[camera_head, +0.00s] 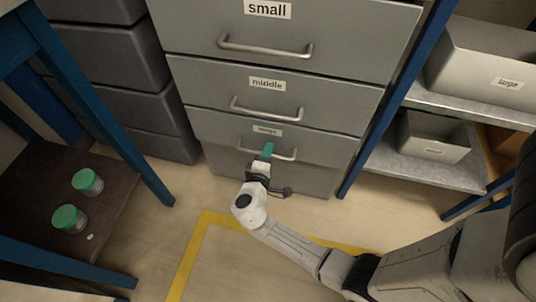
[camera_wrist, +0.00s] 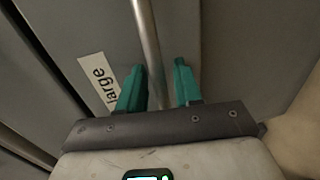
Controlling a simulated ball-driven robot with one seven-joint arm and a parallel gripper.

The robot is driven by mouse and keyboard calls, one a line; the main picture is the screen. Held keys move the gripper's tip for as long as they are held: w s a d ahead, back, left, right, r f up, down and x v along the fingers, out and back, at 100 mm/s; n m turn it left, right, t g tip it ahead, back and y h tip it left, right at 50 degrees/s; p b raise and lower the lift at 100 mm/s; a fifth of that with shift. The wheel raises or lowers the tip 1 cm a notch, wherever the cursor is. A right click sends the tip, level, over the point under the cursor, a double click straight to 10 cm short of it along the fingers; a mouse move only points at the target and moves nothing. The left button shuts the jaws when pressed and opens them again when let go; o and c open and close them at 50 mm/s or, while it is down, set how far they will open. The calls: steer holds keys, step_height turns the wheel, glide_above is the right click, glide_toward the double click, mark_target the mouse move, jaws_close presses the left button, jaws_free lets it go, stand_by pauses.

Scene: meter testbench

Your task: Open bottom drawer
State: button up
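The bottom drawer (camera_head: 315,147) is the lowest of the grey cabinet's labelled fronts, under "small" and "middle". It looks shut or nearly so. Its metal bar handle (camera_head: 285,157) is partly hidden behind my gripper (camera_head: 267,150). In the wrist view, the handle (camera_wrist: 147,40) runs between the two green fingers of my gripper (camera_wrist: 160,75), with one finger on each side. Small gaps show beside the bar, so the fingers look open around it, not clamped. The "large" label (camera_wrist: 98,82) is left of the handle there.
The middle drawer (camera_head: 335,100) and small drawer (camera_head: 360,40) above look shut. A blue shelf post (camera_head: 390,105) stands right of the cabinet. A low table (camera_head: 110,195) with green-lidded jars (camera_head: 68,218) is at left. Floor with yellow tape (camera_head: 190,250) lies clear in front.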

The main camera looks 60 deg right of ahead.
steer(key=shift+c, duration=0.2)
jaws_close()
stand_by(0.3)
